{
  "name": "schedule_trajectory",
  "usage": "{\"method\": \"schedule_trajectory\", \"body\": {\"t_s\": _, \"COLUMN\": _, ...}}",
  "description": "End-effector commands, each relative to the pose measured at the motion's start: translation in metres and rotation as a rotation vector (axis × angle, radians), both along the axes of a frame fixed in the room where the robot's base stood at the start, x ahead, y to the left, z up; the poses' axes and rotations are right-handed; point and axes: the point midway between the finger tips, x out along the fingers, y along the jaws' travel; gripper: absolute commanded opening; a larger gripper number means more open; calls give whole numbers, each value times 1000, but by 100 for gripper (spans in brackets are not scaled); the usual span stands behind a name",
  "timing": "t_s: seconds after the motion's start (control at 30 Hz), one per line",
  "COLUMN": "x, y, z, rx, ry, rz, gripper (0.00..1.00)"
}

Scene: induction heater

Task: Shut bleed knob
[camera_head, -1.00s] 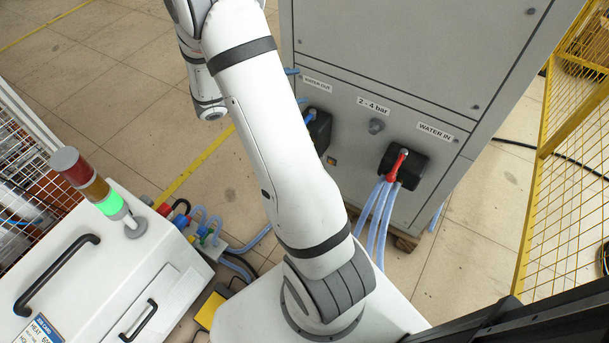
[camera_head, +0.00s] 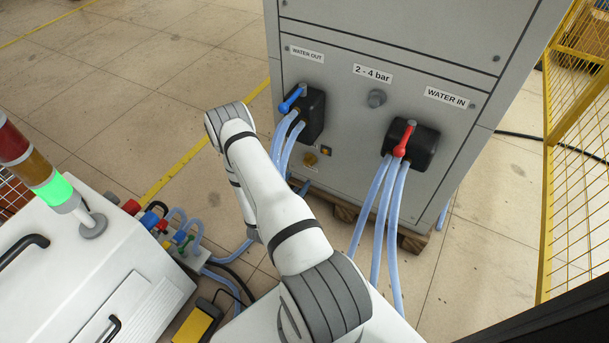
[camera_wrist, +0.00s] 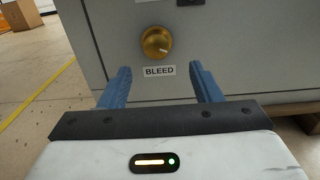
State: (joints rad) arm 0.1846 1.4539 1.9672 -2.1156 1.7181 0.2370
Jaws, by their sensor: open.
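The bleed knob (camera_wrist: 156,42) is a round brass knob on the grey cabinet's lower front, above a BLEED label (camera_wrist: 159,71), in the wrist view. A pale pointer line on it points right and slightly down. In the head view the knob (camera_head: 310,159) is small, low on the cabinet between the two hose groups. My gripper (camera_wrist: 158,82) is open, its two blue fingers reaching toward the panel with the knob beyond and between them. The fingers look apart from the knob. In the head view my gripper is hidden behind my arm.
The cabinet has a blue-handled valve (camera_head: 292,98) at WATER OUT and a red-handled valve (camera_head: 405,138) at WATER IN. Blue hoses (camera_head: 375,210) hang from both. A white machine with a signal light (camera_head: 54,190) stands left. A yellow fence (camera_head: 570,150) stands right.

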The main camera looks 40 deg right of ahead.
Motion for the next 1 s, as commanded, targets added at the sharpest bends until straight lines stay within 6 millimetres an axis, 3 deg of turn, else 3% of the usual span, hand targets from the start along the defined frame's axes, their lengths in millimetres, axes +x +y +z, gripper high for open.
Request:
{"method": "schedule_trajectory", "body": {"t_s": 0.47, "x": 27, "y": -59, "z": 0, "rx": 0, "ry": -3, "rz": 7, "gripper": 58}}
{"method": "schedule_trajectory", "body": {"t_s": 0.83, "x": 31, "y": -63, "z": 1, "rx": 0, "ry": -1, "rz": 11, "gripper": 58}}
{"method": "schedule_trajectory", "body": {"t_s": 1.0, "x": 31, "y": -63, "z": 1, "rx": 0, "ry": -1, "rz": 11, "gripper": 44}}
